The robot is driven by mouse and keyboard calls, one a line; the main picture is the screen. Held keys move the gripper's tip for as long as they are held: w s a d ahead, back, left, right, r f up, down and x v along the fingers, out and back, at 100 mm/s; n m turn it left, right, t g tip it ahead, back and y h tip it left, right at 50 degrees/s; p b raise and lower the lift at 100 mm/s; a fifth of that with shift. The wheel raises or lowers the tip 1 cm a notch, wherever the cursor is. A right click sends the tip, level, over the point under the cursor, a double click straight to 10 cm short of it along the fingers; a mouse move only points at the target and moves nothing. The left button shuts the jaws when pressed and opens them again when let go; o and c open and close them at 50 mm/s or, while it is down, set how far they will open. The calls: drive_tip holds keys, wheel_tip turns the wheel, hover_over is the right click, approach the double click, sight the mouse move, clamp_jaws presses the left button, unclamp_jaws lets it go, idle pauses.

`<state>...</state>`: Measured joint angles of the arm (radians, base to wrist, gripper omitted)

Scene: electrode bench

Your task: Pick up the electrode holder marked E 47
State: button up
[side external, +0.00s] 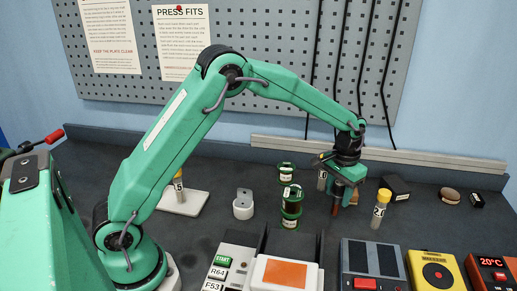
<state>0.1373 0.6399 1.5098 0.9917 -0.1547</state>
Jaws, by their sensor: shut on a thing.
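My gripper (344,186) is at the end of the green arm, pointing down over the right middle of the bench. It is shut on a small reddish-brown piece (335,209) that shows below the green jaws. Most of this piece is hidden by the jaws. I can read no E 47 mark on it or anywhere else, so I cannot tell whether it is the electrode holder. I also cannot tell whether its lower end touches the bench.
A yellow-capped tube (380,210) stands close right of my gripper. A green-ended spool (291,207) stands to its left, with a grey block (243,204) farther left. A black box (395,187) lies behind right. Several devices, including a yellow one (437,271), line the front.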

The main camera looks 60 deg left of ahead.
drive_tip(key=s+d+r, duration=0.7)
drive_tip(key=d, duration=0.2)
drive_tip(key=shift+s+r, duration=0.15)
drive_tip(key=shift+r, duration=0.15)
idle(0.4)
